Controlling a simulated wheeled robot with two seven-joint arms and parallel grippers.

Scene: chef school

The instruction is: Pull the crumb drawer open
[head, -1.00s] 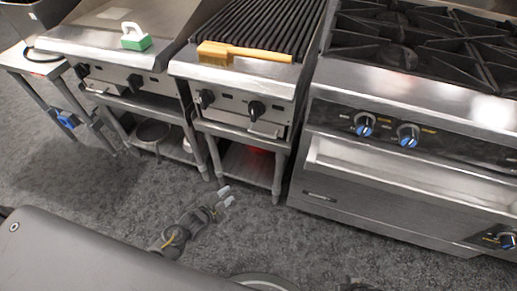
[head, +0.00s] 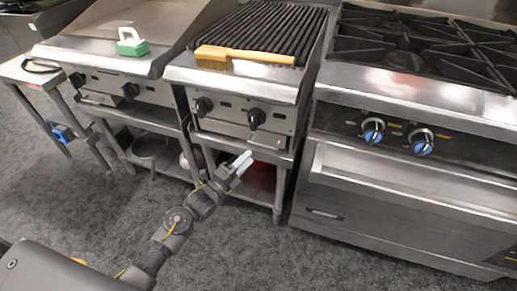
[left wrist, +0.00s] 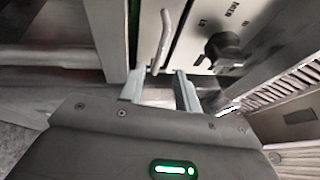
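A metal bar handle (left wrist: 163,42) on a pale front panel shows in the left wrist view, beside a black knob (left wrist: 222,48). It appears to belong to the crumb drawer low on the front of the charbroiler (head: 236,84), which looks shut. My left gripper (head: 243,163) is just in front of and below that panel in the head view. In the left wrist view its two pale fingers (left wrist: 159,82) are apart with nothing between them. The handle lies just beyond the fingertips, apart from them as far as I can tell. My right gripper is not in view.
A wooden brush (head: 243,55) lies on the charbroiler's front ledge. The griddle (head: 105,58) with a green-and-white scrubber (head: 131,43) stands left, and the range (head: 410,150) stands right. A pan (head: 150,147) sits on the lower shelf. The floor in front is clear.

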